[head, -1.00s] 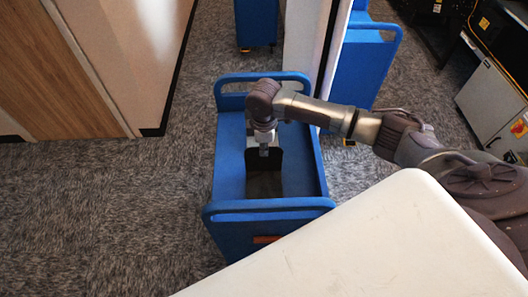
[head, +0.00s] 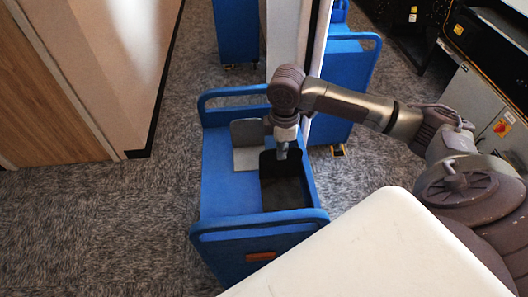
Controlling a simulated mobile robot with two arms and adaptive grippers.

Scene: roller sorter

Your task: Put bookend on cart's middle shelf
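A blue cart (head: 228,190) with raised handles at both ends stands left of the white surface. My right gripper (head: 283,153) points down over the right part of the cart. It appears shut on the upright of a black bookend (head: 287,192); the fingertips are small and partly hidden. I cannot tell whether the black bookend touches the shelf or hangs just above it. A grey bookend (head: 247,143) stands on the cart behind and left of it. The cart's lower shelves are hidden from this angle. My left gripper is not in view.
A white rounded surface (head: 375,250) fills the lower right. More blue carts (head: 340,85) and a pale upright panel (head: 284,35) stand behind. A wooden wall (head: 45,90) is at left. Carpet left of the cart is clear.

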